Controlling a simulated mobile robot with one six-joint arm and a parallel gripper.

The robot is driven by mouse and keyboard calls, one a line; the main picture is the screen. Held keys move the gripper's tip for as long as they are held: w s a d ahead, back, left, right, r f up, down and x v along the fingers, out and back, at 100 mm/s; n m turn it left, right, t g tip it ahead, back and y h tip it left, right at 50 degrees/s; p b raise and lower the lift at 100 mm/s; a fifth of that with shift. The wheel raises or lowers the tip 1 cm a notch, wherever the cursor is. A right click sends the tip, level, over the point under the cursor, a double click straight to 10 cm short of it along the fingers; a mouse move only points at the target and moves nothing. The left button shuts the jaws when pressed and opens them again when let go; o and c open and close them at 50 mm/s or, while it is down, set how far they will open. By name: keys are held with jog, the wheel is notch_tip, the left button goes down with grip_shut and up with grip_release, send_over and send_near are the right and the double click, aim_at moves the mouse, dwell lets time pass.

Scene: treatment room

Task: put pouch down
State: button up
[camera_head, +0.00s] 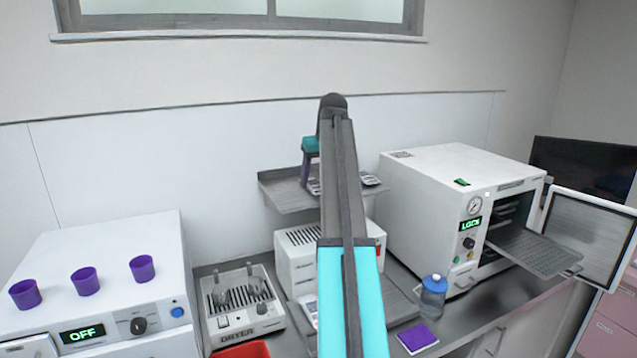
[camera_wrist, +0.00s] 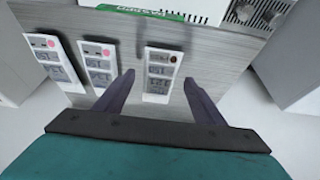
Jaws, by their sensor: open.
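My gripper (camera_wrist: 159,77) is open. Its two dark purple fingers stand apart over a grey shelf in the wrist view. A pale pouch with printed panels (camera_wrist: 163,72) lies on the shelf, in the gap between the fingertips. I see no finger touching it, but the height gap is hard to judge. A second pouch (camera_wrist: 97,62) and a third pouch (camera_wrist: 53,58), both with pink marks, lie to its left. In the head view the grey wall shelf (camera_head: 285,196) shows behind my arm, with my gripper (camera_head: 304,182) over it. My arm hides part of the shelf.
A white autoclave (camera_head: 430,190) stands at right, its door (camera_head: 590,235) open and tray out. A white box (camera_head: 297,250) stands below the shelf. A dryer (camera_head: 240,300), a bottle (camera_head: 433,295) and a purple pad (camera_head: 417,338) sit on the counter. Purple cups (camera_head: 85,281) stand at left.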

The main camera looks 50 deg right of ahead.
jog(key=b+v, duration=0.2)
jog(key=v, duration=0.8)
jog(key=shift+r, duration=0.1)
dwell(0.6)
